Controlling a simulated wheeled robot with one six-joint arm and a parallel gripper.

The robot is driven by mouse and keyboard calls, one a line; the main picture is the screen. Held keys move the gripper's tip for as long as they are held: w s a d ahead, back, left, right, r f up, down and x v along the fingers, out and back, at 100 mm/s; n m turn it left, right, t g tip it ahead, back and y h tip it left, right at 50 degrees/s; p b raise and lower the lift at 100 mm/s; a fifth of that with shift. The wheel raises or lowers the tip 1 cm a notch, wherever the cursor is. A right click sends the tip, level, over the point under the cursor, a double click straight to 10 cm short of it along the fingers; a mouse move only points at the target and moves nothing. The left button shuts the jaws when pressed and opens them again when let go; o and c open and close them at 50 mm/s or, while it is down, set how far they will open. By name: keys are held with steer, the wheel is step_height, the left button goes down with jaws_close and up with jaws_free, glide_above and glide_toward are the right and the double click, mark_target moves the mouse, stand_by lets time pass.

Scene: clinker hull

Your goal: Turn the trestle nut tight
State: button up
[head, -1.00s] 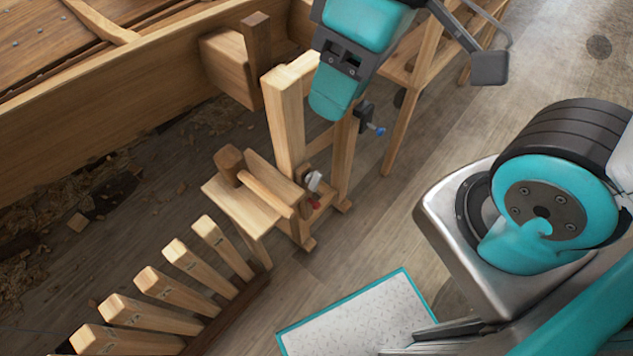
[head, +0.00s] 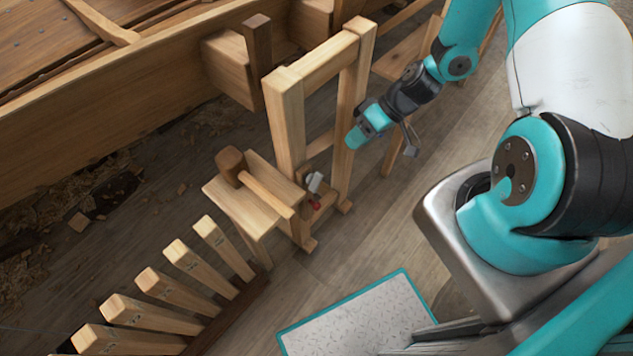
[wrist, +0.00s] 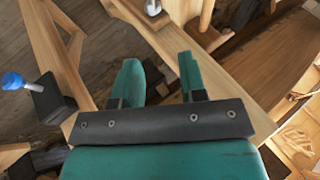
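The wooden trestle frame (head: 283,125) stands upright in the head view, its right post (head: 352,90) beside my gripper. My gripper (head: 354,138) is at that post. In the wrist view my gripper (wrist: 158,62) is open, its two teal fingers apart with nothing held between them and a wooden beam (wrist: 225,85) behind. A blue knob (wrist: 12,80) on a black block (wrist: 50,99) is left of the fingers. My gripper hides it in the head view. A silver metal piece (wrist: 153,7) is at the wrist view's top edge. I cannot tell which fitting is the nut.
A small grey and red fitting (head: 314,183) is low between the trestle posts. A mallet (head: 230,162) lies on a wooden stand (head: 240,208) at left. The plank hull (head: 130,100) is behind. Several wooden staves (head: 165,295) stand front left.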

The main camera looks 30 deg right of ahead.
step_height(320, 180, down, 2)
steer(key=f, duration=0.1)
glide_toward(316, 186)
steer(key=x, duration=0.6)
steer(key=p+x, duration=0.1)
steer(key=x, duration=0.3)
steer(key=shift+w+d, duration=0.2)
steer(key=shift+w, duration=0.1)
steer(key=shift+f, duration=0.1)
steer(key=c, duration=0.6)
